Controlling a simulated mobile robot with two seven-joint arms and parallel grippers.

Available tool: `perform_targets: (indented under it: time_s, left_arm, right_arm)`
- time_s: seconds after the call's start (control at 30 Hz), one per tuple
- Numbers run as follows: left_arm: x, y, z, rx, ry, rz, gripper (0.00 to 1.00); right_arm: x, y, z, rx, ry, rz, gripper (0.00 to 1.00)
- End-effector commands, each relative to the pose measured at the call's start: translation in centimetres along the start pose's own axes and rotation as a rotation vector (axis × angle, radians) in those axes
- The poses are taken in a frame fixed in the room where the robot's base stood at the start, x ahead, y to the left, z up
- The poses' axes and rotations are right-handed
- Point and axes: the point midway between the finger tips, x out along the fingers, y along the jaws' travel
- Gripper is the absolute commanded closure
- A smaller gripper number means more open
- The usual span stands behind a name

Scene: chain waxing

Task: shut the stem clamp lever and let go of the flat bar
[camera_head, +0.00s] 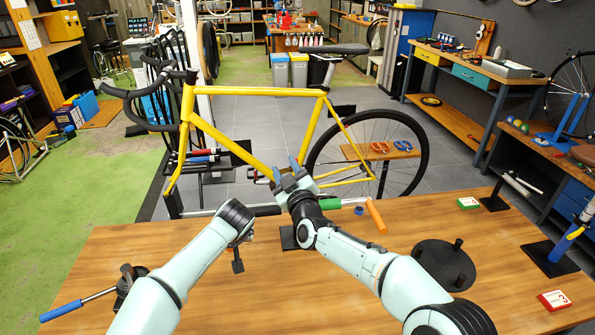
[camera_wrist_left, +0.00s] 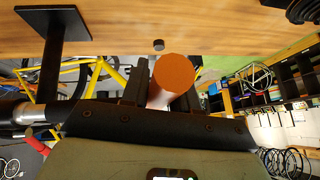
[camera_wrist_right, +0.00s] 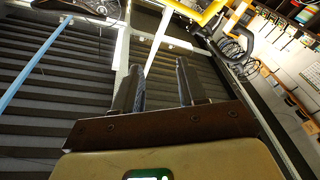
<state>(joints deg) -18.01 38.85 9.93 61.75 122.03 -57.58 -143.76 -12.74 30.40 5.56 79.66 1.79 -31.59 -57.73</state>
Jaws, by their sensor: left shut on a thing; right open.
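The flat bar (camera_head: 349,201) runs crosswise above the far edge of the bench, with an orange grip (camera_head: 376,216) at its right end. My left gripper (camera_wrist_left: 160,88) is shut on an orange grip (camera_wrist_left: 172,72) that appears to be the bar's left end; in the head view my left arm hides this hold. My right gripper (camera_head: 290,172) is open and empty, raised above the bar near its middle. It also shows empty in the right wrist view (camera_wrist_right: 159,68). My right wrist hides the stem clamp, and I cannot make out its lever.
A dark stand base (camera_head: 289,238) is on the wooden bench (camera_head: 320,290). A black round fixture (camera_head: 444,265) stands right, a blue-handled tool (camera_head: 75,307) left. The yellow bicycle frame (camera_head: 255,91) is behind the bar. The bench's front middle is clear.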

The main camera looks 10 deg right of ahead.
Motion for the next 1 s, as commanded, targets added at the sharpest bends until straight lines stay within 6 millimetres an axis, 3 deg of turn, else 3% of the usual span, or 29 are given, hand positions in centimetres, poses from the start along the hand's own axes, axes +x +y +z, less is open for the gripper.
perform_targets:
  time_s: [0.2, 0.47, 1.0]
  left_arm:
    - [-0.1, -0.1, -0.2, -0.002, 0.005, -0.001, 1.0]
    - [-0.1, -0.1, -0.2, -0.002, 0.005, -0.001, 1.0]
    - [-0.1, -0.1, -0.2, -0.002, 0.005, -0.001, 1.0]
  right_arm:
    - [-2.6, -1.2, 4.6, 0.262, -0.142, 0.142, 0.59]
    - [-3.9, -1.4, 7.2, 0.353, -0.219, 0.221, 0.59]
    - [3.2, -0.1, 9.0, 0.353, -0.219, 0.222, 0.59]
